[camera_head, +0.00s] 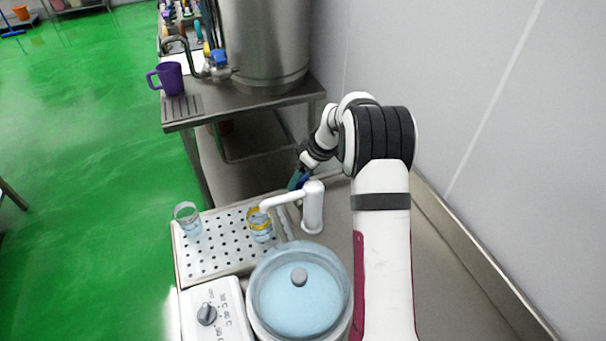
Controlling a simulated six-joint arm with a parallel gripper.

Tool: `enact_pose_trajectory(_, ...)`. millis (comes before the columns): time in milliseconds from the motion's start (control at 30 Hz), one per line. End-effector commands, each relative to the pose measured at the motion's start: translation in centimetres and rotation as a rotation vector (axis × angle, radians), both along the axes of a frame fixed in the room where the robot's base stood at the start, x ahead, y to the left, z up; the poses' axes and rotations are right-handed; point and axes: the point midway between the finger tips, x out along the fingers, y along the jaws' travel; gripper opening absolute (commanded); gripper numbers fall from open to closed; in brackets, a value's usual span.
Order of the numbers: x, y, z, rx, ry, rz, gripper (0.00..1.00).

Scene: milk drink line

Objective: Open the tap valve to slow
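A white tap (313,207) stands beside the perforated tray, its spout reaching left over a glass with a yellow band (260,226). A steel tap (184,56) with a blue part (219,57), possibly its valve handle, is on the far metal table by the large steel tank (265,45). I cannot tell which tap is meant, nor how either valve is set. My gripper (298,180) is just behind the white tap. It is small and partly hidden, with a dark green and blue part showing at its end. I cannot tell whether its fingers are open or touching anything.
A purple mug (171,78) stands near the steel tap, above a slotted drain (182,106). A clear glass (188,219) stands on the perforated tray (207,262). A lidded pot (299,290) and white control box (215,310) are in front. The wall is close on the right.

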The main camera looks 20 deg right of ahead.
Motion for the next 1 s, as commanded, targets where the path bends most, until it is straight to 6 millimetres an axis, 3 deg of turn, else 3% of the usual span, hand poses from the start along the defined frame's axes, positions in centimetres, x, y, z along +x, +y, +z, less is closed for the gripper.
enact_pose_trajectory(367,-0.1,-0.1,0.5,-0.001,0.000,0.000,0.94)
enact_pose_trajectory(467,-0.7,-0.5,2.1,0.000,-0.002,-0.002,0.94)
enact_pose_trajectory(800,-3.8,-2.3,10.8,-0.001,-0.004,-0.002,0.94)
enact_pose_trajectory(1000,-5.0,-2.9,14.0,-0.001,-0.002,-0.002,0.94)
